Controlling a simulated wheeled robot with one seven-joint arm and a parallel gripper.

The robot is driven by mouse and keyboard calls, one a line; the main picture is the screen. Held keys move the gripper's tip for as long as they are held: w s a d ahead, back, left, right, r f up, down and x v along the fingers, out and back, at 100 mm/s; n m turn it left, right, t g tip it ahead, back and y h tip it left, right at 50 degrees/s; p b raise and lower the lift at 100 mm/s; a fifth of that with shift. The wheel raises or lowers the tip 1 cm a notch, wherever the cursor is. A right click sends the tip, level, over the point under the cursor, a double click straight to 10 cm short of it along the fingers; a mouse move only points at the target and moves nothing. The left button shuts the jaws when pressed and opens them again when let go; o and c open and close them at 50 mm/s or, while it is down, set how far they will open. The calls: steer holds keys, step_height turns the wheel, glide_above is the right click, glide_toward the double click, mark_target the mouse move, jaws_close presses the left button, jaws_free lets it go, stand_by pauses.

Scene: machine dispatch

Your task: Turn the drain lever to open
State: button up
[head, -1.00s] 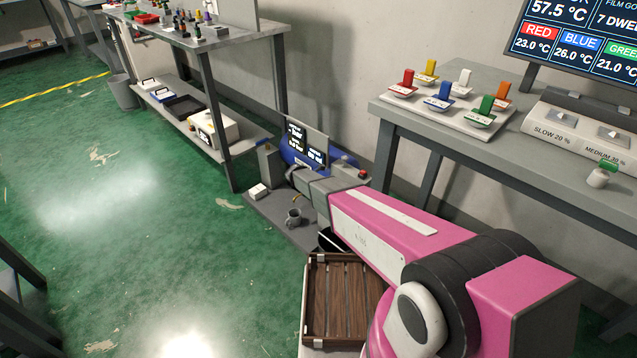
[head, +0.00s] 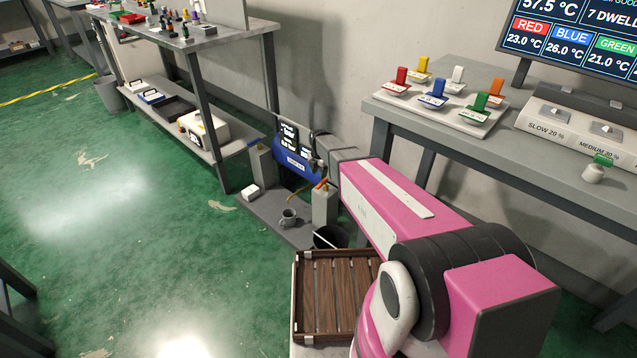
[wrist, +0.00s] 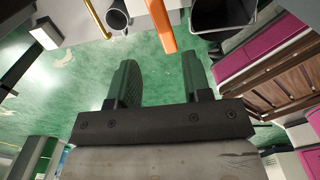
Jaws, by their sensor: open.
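An orange lever (head: 321,184), which I take for the drain lever, sits at the top of a grey post beside the blue tank (head: 292,166). In the wrist view the orange lever (wrist: 160,26) runs down from the top edge, and its end is just above the gap between my fingertips. My gripper (wrist: 159,62) is open and empty, with no finger seen touching the lever. A thin brass pipe (wrist: 96,18) shows left of the lever.
A grey mug (head: 288,217) and a white block (head: 249,192) stand on the grey base plate. A black bucket (head: 330,237) and a slatted wooden crate (head: 297,300) are nearer. A table (head: 455,132) with coloured levers is at right. Green floor is free at left.

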step_height(320, 180, down, 6)
steer(key=shift+r, duration=0.1)
stand_by(0.4)
